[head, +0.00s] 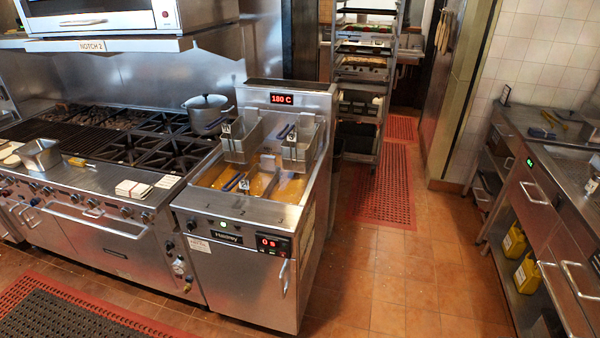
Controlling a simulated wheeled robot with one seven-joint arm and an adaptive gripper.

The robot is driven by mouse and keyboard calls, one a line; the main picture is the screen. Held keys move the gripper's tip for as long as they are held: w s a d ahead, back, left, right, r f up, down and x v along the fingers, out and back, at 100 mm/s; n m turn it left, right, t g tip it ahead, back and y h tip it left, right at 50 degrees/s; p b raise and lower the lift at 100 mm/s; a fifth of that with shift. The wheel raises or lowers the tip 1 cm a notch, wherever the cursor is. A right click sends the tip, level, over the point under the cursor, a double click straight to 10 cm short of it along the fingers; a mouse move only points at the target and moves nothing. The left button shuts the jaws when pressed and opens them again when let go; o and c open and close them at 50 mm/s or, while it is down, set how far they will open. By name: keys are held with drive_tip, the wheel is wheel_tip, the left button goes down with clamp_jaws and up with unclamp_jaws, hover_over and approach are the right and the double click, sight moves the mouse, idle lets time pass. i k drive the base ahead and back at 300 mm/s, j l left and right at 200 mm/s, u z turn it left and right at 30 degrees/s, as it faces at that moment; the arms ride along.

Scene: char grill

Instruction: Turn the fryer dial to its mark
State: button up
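The fryer (240,285) stands at the middle, a steel cabinet with oil in its vat and wire baskets above it. A small dark knob (191,225), which looks like the fryer dial, sits at the left of its front panel. Its pointer and any mark around it are too small to make out. A white label (199,244) is just below the knob. A red display (281,98) at the fryer's back reads 180 C. A dark timer panel (272,245) at the front right reads 0 s. My gripper is not in view.
A range (95,240) with several knobs adjoins the fryer's left side. A pot (206,112) stands on its back right. A tall rack (364,90) stands behind. Steel counters (560,175) line the right. Tiled floor (400,270) is clear between fryer and counters; mats lie on parts.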

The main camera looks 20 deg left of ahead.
sight(190, 224)
drive_tip(key=i, duration=4.2)
drive_tip(key=i+u, duration=0.1)
drive_tip(key=i, duration=0.5)
drive_tip(key=i+l+u, duration=0.1)
drive_tip(key=i, duration=0.55)
drive_tip(key=i+l, duration=0.15)
drive_tip(key=i, duration=0.45)
drive_tip(key=i+u, duration=0.15)
drive_tip(key=u, duration=4.15)
drive_tip(key=z, duration=0.2)
drive_tip(key=i+j+z, duration=0.25)
drive_tip(key=j+z, duration=0.3)
drive_tip(key=i+j+z, duration=0.1)
drive_tip(key=j+z, duration=0.15)
drive_tip(key=j, duration=0.15)
drive_tip(key=i+j+z, duration=0.25)
drive_tip(key=j, duration=1.25)
drive_tip(key=j+z, duration=0.2)
drive_tip(key=j, duration=1.25)
